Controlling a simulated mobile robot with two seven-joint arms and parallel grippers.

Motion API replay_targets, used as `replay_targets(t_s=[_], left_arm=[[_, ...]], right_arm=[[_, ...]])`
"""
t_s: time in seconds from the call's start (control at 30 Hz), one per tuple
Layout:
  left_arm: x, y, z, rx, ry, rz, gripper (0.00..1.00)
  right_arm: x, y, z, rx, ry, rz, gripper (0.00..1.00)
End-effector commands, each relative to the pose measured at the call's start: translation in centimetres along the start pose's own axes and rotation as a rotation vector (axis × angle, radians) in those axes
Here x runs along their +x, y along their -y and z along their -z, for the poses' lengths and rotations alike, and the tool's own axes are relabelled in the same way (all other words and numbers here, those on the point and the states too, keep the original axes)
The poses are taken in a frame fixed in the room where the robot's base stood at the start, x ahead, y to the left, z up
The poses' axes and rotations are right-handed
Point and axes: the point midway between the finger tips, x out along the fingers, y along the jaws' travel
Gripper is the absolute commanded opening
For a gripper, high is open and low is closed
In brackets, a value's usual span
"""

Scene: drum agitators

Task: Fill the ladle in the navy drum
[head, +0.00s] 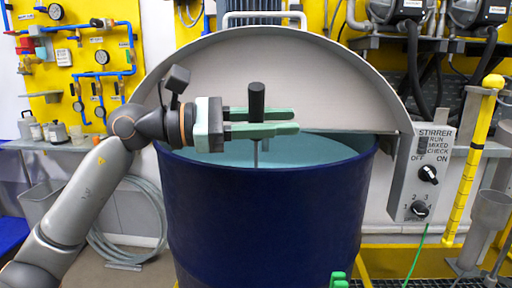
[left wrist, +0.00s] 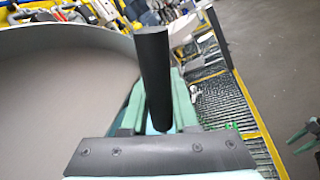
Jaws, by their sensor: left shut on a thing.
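The navy drum (head: 265,225) stands in the middle of the head view, with teal liquid (head: 310,150) showing near its rim. A half-round grey lid (head: 270,75) stands up at the back of its opening. My left gripper (head: 258,122) is shut on the ladle's black handle (head: 257,97) above the drum. The handle is upright, and a thin metal rod (head: 256,158) runs down from it toward the liquid. The bowl does not show. The handle also shows in the left wrist view (left wrist: 155,75). My right gripper (left wrist: 304,140) is empty, its green fingers apart, away from the drum.
A stirrer control box (head: 422,175) with knobs hangs at the drum's right. A yellow post (head: 470,160) stands beyond it. A coiled hose (head: 125,225) lies at the left. The raised lid limits room behind my left gripper.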

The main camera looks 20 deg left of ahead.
Motion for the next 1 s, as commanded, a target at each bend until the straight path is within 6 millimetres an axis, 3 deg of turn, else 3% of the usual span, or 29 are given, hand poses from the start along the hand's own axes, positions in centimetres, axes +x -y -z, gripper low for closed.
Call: replay_targets(t_s=[0.37, 1.0], left_arm=[[0.0, -0.1, -0.2, 0.003, 0.003, -0.002, 0.0], [0.0, -1.9, -3.7, 0.003, 0.003, -0.002, 0.0]], right_arm=[[-0.1, 0.0, -0.3, 0.002, 0.01, 0.0, 0.46], [-1.6, 0.6, 1.9, 0.006, 0.013, 0.009, 0.46]])
